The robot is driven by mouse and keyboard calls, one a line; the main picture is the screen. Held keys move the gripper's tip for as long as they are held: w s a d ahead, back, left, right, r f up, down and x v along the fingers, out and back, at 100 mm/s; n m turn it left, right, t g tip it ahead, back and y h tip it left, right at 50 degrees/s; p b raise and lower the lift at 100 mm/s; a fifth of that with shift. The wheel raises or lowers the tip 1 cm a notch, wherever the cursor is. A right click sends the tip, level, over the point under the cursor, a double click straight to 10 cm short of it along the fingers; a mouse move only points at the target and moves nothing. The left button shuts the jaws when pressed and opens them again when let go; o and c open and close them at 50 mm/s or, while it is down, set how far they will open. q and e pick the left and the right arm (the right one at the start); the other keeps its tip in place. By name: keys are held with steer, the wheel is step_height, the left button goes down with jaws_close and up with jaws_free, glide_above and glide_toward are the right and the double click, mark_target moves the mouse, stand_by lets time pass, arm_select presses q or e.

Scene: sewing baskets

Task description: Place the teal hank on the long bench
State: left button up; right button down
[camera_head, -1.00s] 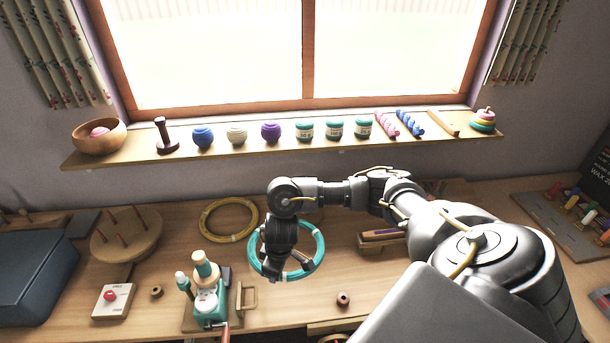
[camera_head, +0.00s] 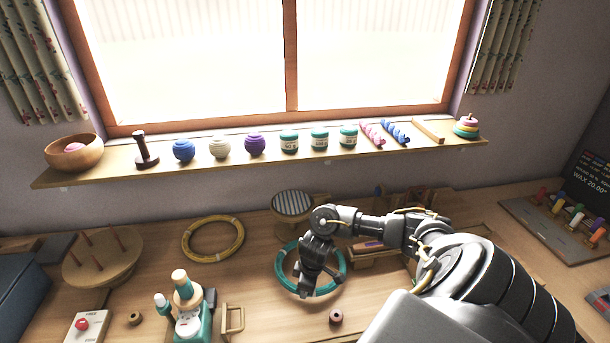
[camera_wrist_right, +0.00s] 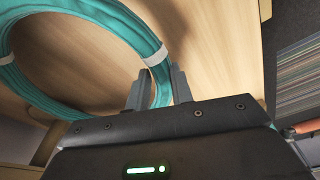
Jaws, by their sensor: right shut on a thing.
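The teal hank (camera_head: 343,279) is a ring with pale bands, over the middle of the long wooden bench (camera_head: 255,285) in the head view. My right gripper (camera_head: 306,292) reaches down onto the ring's near side and is shut on it. In the right wrist view, the teal hank (camera_wrist_right: 112,22) passes between the two fingers of my right gripper (camera_wrist_right: 157,90), beside a pale band. Bare wood shows behind the ring. I cannot tell exactly how far it is from the bench top. My left gripper is not in view.
A yellow hank (camera_head: 185,243) lies left of the teal one. A teal-based winder (camera_head: 192,322), a small spool (camera_head: 336,316) and a round striped piece (camera_head: 292,203) stand near. A wooden rack (camera_head: 375,255) is close on the right. The window shelf (camera_head: 110,172) holds yarn balls and jars.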

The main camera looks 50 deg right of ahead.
step_height(320, 180, down, 2)
steer(key=shift+f, duration=0.4)
steer(key=shift+a, duration=0.1)
steer(key=c, duration=1.2)
jaws_free()
steer(key=shift+c, duration=0.2)
steer(key=r, duration=0.3)
steer(key=s+r+p, duration=0.1)
steer(key=r, duration=0.3)
steer(key=r+p, duration=0.1)
steer(key=r, duration=0.2)
steer(key=shift+s+d+r, duration=0.15)
steer(key=shift+d+r, duration=0.2)
steer(key=shift+d, duration=0.05)
steer(key=shift+s+r, duration=0.15)
steer(key=shift+r, duration=0.5)
steer(key=shift+f, duration=0.1)
